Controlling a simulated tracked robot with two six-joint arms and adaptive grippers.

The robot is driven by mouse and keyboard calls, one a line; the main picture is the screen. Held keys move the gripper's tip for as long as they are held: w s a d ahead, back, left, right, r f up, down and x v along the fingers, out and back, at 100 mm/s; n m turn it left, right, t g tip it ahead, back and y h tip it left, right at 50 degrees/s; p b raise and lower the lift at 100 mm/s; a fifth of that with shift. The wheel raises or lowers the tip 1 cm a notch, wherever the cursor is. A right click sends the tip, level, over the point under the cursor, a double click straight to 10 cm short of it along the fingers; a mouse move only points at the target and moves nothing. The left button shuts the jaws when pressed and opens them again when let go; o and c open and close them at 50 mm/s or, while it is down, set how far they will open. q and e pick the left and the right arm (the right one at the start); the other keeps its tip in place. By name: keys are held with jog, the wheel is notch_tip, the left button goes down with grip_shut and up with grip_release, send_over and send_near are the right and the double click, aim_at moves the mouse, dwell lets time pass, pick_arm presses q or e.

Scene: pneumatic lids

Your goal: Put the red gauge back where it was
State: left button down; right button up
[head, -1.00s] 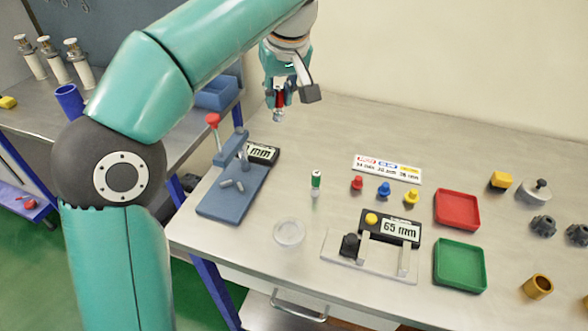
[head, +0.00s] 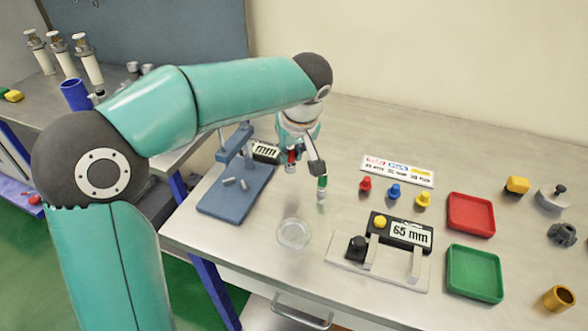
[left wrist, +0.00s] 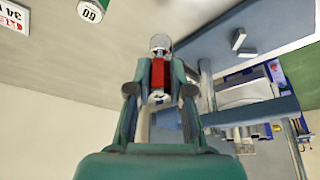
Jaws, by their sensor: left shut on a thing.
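My left gripper (head: 297,160) is shut on the red gauge (head: 291,156), a small cylinder with a red body and clear or metal ends. In the left wrist view the gauge (left wrist: 160,72) sits between both fingers, its pale rounded end pointing away from the palm. It hangs above the table, just left of and behind the green gauge (head: 322,184), which stands upright. A label card (head: 398,170) with red, blue and yellow headings lies at the back. My right gripper is not in view.
A blue press stand (head: 238,193) is left of the gripper, with a display behind it. A clear round dish (head: 293,234) lies in front. A 65 mm measuring fixture (head: 390,275), coloured pegs, a red tray (head: 471,196) and a green tray (head: 496,297) are right.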

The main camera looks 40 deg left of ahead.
aim_at(292, 165)
pick_arm(q)
jog(key=shift+f, duration=2.1)
jog(key=shift+f+b, duration=0.1)
jog(key=shift+b, duration=0.2)
jog(key=c, duration=1.1)
grip_release()
jog(key=shift+o, duration=0.2)
jog(key=p+v, duration=0.1)
jog(key=v, duration=1.1)
